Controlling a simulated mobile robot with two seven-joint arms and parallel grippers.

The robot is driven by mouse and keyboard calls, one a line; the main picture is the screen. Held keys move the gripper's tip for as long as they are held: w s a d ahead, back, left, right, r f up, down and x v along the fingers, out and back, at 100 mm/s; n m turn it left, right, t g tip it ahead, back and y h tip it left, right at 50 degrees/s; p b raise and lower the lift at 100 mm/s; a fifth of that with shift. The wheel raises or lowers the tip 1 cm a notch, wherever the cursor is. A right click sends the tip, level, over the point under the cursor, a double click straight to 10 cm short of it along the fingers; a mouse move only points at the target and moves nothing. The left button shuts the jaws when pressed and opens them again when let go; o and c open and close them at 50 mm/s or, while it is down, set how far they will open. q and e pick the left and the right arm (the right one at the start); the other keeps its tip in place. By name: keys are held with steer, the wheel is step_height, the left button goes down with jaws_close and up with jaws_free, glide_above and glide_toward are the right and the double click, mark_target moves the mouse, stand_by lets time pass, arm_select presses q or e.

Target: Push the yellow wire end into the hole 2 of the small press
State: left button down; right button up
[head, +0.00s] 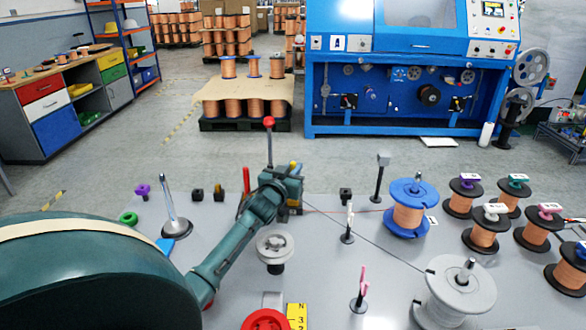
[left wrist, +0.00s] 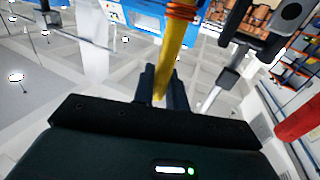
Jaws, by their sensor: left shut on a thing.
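My left gripper (head: 292,184) is in the middle of the head view, at the small press, and hides much of it. In the left wrist view the left gripper (left wrist: 165,88) is shut on the yellow wire end (left wrist: 176,50), a yellow rod with orange rings. In the head view only a bit of yellow (head: 293,167) shows above the fingers. The small press shows its lever with a red ball (head: 269,122) just behind the gripper. The numbered holes are hidden, so I cannot tell whether the wire end touches one. My right gripper is not in view.
A dark wire runs from the press area to the grey spool (head: 459,293); a thin reddish wire runs toward the blue spool (head: 410,222). Thin posts (head: 348,222) stand between. Several copper spools (head: 482,236) stand at the right. A metal stand (head: 174,215) is left of my arm.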

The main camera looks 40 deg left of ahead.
arm_select(q)
steer(key=shift+f+b, duration=0.7)
steer(key=shift+f, duration=0.35)
stand_by(1.3)
stand_by(0.4)
steer(key=c, duration=1.3)
jaws_free()
steer(key=shift+c, duration=0.2)
steer(key=shift+o, duration=0.5)
steer(key=shift+o, duration=1.2)
steer(key=shift+s, duration=0.1)
